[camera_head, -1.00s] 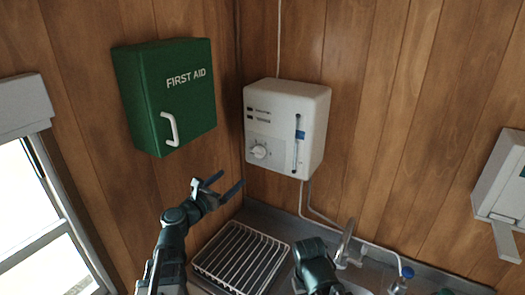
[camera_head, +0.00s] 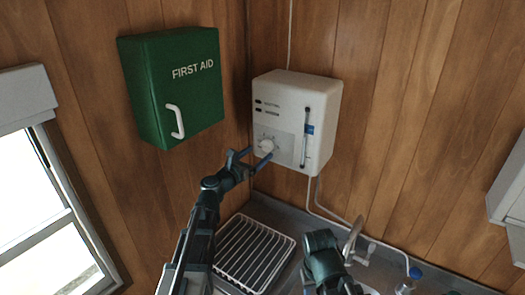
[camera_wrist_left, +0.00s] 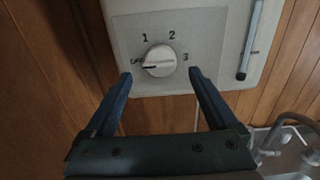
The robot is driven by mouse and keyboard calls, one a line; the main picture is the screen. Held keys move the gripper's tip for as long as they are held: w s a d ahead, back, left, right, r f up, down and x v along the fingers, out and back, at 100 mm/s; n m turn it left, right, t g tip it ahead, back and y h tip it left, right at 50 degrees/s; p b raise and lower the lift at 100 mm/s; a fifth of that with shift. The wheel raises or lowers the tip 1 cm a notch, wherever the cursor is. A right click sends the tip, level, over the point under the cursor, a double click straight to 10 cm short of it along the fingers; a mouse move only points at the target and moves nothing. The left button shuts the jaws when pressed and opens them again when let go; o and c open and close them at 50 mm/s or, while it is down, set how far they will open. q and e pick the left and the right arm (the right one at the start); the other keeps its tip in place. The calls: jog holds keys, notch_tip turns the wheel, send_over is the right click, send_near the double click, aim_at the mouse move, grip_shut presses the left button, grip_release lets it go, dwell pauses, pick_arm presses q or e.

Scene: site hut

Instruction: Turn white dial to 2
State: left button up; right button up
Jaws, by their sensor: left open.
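The white dial (camera_head: 266,146) is on the lower left front of a white wall box (camera_head: 318,100). In the left wrist view the round dial (camera_wrist_left: 159,60) has its dark mark pointing left at OFF, with 1, 2 and 3 printed around it. My left gripper (camera_head: 257,158) is open in front of the dial. In the left wrist view the fingertips of the left gripper (camera_wrist_left: 160,77) are one on each side of the dial's lower part, apart from it. Of my right arm only a dark link shows at the bottom of the head view; its fingers do not show.
A green first aid cabinet (camera_head: 175,88) hangs left of the box. A wire rack (camera_head: 252,252) sits on the counter below, with a tap (camera_head: 352,240) to its right. A vertical slider (camera_wrist_left: 250,40) is right of the dial. A window is at far left.

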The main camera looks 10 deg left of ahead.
aim_at(264, 149)
pick_arm(q)
jog(key=shift+x, duration=1.9)
jog(key=c, duration=1.3)
jog(key=shift+c, duration=0.2)
